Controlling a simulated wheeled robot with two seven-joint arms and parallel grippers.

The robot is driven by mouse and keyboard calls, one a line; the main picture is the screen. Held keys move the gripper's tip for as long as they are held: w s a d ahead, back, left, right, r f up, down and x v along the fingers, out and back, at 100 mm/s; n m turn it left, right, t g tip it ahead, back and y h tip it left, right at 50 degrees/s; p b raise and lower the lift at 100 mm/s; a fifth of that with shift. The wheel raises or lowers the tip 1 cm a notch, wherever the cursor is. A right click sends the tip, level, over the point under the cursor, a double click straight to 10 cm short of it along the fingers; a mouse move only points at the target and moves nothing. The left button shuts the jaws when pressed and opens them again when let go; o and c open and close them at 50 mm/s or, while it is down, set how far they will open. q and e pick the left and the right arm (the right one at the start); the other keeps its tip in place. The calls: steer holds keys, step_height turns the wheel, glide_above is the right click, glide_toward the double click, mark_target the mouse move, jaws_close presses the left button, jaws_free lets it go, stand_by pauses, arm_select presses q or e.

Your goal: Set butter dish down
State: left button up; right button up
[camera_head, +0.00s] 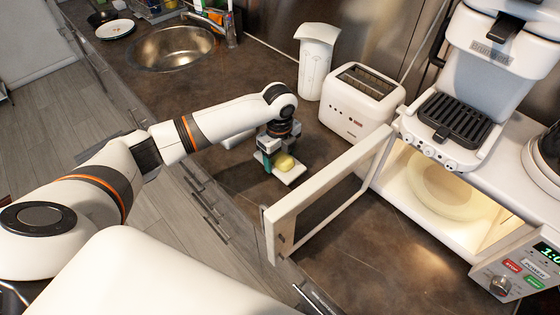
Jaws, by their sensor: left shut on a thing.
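My left arm comes in from the left, and its gripper (272,154) points down over the dark counter (225,85). The gripper is shut on the butter dish (295,174), a small white dish with a yellow, butter-like lump (285,162) on it. The dish is at or just above the counter, left of the open microwave door; I cannot tell whether it touches. The gripper hides part of the dish. My right gripper is not in view.
A white toaster (360,101) and a white pitcher (316,62) stand behind. The microwave door (330,192) stands open to the right of the dish, its lit inside (440,187) showing a plate.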

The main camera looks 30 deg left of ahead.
mark_target(280, 163)
arm_select(q)
step_height(280, 163, down, 3)
steer(key=shift+f+p, duration=0.15)
steer(key=shift+p, duration=0.15)
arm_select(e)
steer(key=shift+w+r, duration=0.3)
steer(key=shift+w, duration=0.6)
arm_select(q)
steer(key=shift+f, duration=0.15)
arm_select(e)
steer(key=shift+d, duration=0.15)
arm_select(q)
steer(key=o, duration=1.2)
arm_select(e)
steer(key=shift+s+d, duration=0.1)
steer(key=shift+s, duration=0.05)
arm_select(q)
step_height(280, 163, up, 12)
steer(key=shift+r+b, duration=0.15)
steer(key=shift+b, duration=0.7)
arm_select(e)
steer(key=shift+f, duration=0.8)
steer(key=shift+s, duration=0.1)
